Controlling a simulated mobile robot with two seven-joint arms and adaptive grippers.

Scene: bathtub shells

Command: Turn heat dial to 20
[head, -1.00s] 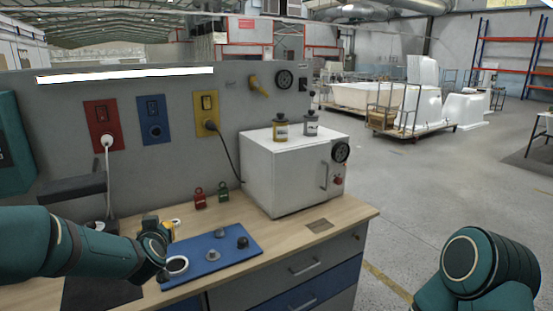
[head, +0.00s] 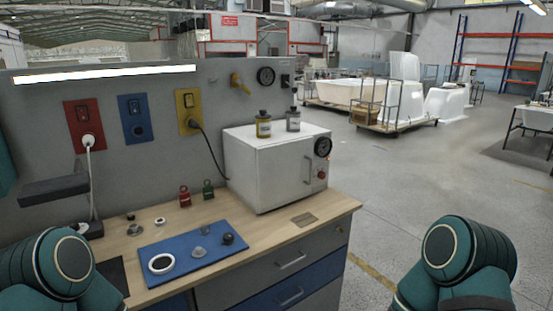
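A white box-shaped oven (head: 270,168) stands at the right end of the wooden workbench (head: 335,207). Its front faces right and carries a vertical handle (head: 306,170), a round black dial (head: 323,147) with light markings near the top corner, and a small red knob (head: 321,174) below it. The dial's numbers are too small to read. Neither gripper shows. Only my teal left arm at the lower left and my teal right arm at the lower right are in view, both apart from the oven.
Two bottles (head: 263,124) (head: 293,119) stand on the oven. A blue mat (head: 180,262) with a white ring and small knobs lies on the bench. Red and green padlocks (head: 185,196) (head: 208,189) stand behind it. A black gauge (head: 266,76) is on the panel. Floor right of the bench is clear.

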